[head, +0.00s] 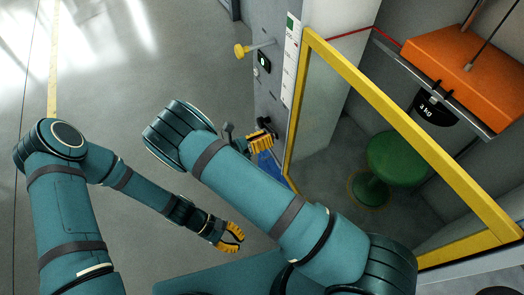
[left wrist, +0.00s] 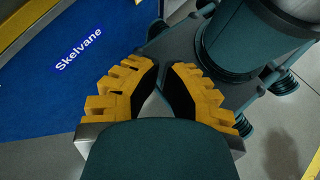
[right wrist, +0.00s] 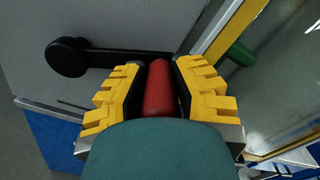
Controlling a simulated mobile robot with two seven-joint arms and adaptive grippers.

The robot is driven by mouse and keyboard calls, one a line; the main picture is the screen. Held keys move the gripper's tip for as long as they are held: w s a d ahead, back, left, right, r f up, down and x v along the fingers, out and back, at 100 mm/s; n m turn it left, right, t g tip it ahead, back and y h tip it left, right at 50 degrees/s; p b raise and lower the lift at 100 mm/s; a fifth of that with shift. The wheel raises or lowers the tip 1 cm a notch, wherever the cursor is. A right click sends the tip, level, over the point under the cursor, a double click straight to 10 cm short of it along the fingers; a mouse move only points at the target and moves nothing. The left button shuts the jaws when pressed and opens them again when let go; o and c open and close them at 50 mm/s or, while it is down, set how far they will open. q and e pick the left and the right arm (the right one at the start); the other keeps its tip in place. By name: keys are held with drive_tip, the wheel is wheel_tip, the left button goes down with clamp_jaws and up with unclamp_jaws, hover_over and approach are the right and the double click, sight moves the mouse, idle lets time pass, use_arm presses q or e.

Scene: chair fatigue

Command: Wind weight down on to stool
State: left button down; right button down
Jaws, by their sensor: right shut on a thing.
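An orange block (head: 462,68) with a black "3 kg" weight (head: 432,108) below it hangs from rods inside the yellow-framed booth. The weight is above the green stool (head: 396,158), with an apparent gap between them. My right gripper (head: 262,138) is at the booth's side panel. In the right wrist view it is shut on the red handle (right wrist: 159,90) of a crank with a black arm (right wrist: 110,58). My left gripper (head: 240,237) hangs low over the floor, empty, with a small gap between its curved fingers; its fingers also show in the left wrist view (left wrist: 163,68).
The grey side panel carries a yellow knob (head: 241,51), a small display (head: 264,61) and a scale strip (head: 291,60). The yellow booth frame (head: 400,120) stands close to my right arm. The floor at left is clear.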

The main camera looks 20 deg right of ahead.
drive_tip(key=shift+d, duration=0.1)
use_arm(q)
drive_tip(key=w+d+r+n+t+h, duration=0.25)
drive_tip(key=w+d+n+h, duration=0.25)
drive_tip(key=d+n+h, duration=0.6)
drive_tip(key=w+a+f+n+t+y, duration=0.1)
drive_tip(key=w+n+t, duration=0.4)
drive_tip(key=n+t, duration=0.4)
drive_tip(key=w+a+f+n+t, duration=0.1)
drive_tip(key=w+n+t, duration=0.5)
drive_tip(key=t, duration=0.6)
drive_tip(key=w+d+r+n, duration=0.1)
drive_tip(key=w+d+r, duration=0.5)
drive_tip(key=r, duration=0.2)
drive_tip(key=shift+w+r, duration=0.25)
drive_tip(key=shift+w, duration=0.05)
drive_tip(key=shift+r+g, duration=0.1)
drive_tip(key=shift+g, duration=0.15)
